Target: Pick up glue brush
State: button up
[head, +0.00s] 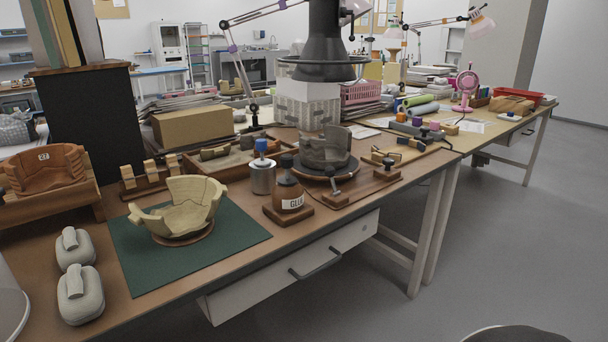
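A brown glue bottle (289,191) with a white "GLUE" label stands upright on a small wooden base near the table's front edge. Its top is a dark knob (287,162); whether this is the brush handle or a plain cap I cannot tell. Just left of it stands a grey metal can (262,179) with a blue-topped piece (261,146) upright at its top. No brush bristles show, so I cannot tell for sure which piece is the glue brush. My gripper is not in view.
A pale, partly rebuilt pot (186,207) sits on a green mat (134,261) left of the can. A grey pot (325,150) stands behind the bottle under a dark hood (325,58). Wooden stands (362,187) lie to the right.

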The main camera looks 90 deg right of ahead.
aim_at(286, 161)
jog(key=z, duration=4.35)
jog(key=k, duration=1.25)
jog(key=u, duration=0.65)
jog(key=i, duration=1)
jog(key=u, duration=0.05)
